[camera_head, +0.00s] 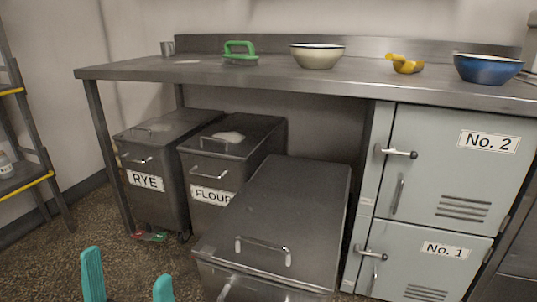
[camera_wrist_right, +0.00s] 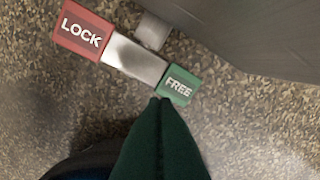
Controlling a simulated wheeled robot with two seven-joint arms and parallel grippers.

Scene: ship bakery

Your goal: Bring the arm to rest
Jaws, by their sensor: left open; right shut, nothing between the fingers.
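My left gripper (camera_head: 127,264) shows at the bottom left of the head view as two teal fingers held apart, with nothing between them. My right gripper (camera_wrist_right: 160,101) shows in the wrist view as dark green fingers pressed together, empty. Its tips are right at the lower edge of the green FREE end (camera_wrist_right: 178,84) of a foot pedal; I cannot tell whether they touch. The pedal's red LOCK end (camera_wrist_right: 82,32) is at the upper left. In the head view the pedal (camera_head: 150,237) sits low at the front of the RYE bin (camera_head: 155,201). My right gripper cannot be made out there.
A FLOUR bin (camera_head: 208,170) stands beside the RYE bin under a steel table (camera_head: 220,73). A larger dark bin (camera_head: 290,205) stands nearer. Lockers No. 2 (camera_head: 455,175) and No. 1 (camera_head: 420,265) are shut at the right. A shelf rack (camera_head: 27,180) is at the left.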

